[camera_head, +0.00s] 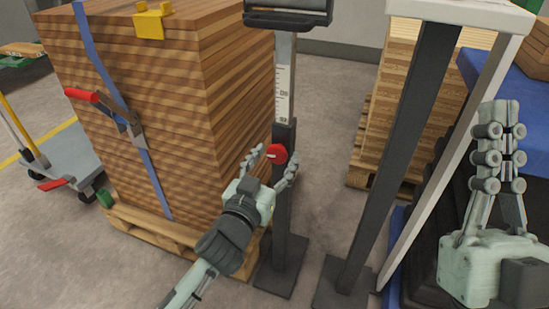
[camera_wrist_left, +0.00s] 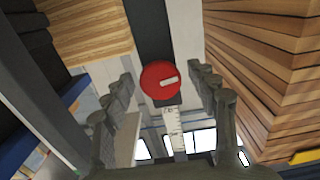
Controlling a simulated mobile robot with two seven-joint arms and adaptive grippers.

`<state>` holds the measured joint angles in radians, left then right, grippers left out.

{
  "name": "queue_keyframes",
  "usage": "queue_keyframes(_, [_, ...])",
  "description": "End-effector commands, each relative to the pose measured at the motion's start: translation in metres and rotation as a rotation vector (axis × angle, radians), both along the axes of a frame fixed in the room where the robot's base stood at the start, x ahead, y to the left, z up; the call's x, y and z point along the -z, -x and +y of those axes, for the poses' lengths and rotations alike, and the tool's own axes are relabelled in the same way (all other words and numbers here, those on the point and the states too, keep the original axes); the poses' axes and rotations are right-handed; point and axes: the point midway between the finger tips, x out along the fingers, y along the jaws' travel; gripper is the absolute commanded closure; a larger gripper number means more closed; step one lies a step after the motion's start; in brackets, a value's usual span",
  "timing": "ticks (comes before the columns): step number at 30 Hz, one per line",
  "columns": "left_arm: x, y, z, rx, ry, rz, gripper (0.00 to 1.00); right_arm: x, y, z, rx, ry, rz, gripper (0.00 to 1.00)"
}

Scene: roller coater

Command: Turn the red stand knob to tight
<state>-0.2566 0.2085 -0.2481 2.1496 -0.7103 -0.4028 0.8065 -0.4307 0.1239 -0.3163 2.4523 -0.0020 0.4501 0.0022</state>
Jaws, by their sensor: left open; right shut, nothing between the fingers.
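The red stand knob (camera_head: 277,154) is on the dark lower sleeve of an upright stand (camera_head: 284,200), below a measuring scale (camera_head: 284,95). In the left wrist view the round knob (camera_wrist_left: 160,80) shows a pale pointer bar on its face. My left gripper (camera_head: 271,166) is open, with its fingers spread to either side of the knob. In the left wrist view the fingers (camera_wrist_left: 165,90) appear apart from the knob. My right gripper (camera_head: 500,108) is raised at the right, its fingers closed together and empty, away from the stand.
A strapped stack of wood boards (camera_head: 170,100) on a pallet stands close left of the stand. A cart (camera_head: 65,165) is at far left. Bare floor (camera_head: 335,110) shows behind the stand.

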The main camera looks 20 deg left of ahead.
Motion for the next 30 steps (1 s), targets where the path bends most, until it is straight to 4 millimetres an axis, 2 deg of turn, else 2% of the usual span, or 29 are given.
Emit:
queue_keyframes(2, [0.0,0.0,0.0,0.0,0.0,0.0,0.43,0.0,0.0,0.0,0.0,0.0,0.0,1.0])
queue_keyframes(13, [0.0,0.0,0.0,0.0,0.0,0.0,0.89,0.0,0.0,0.0,0.001,0.001,0.001,1.0])
queue_keyframes(23, [-0.001,0.0,0.0,0.0,-0.05,-0.002,0.89,0.001,-0.006,0.002,-0.002,0.012,0.035,1.0])
queue_keyframes(30, [-0.003,0.0,0.001,-0.001,-0.199,-0.008,0.89,0.014,-0.019,0.011,-0.014,0.055,0.176,1.0])
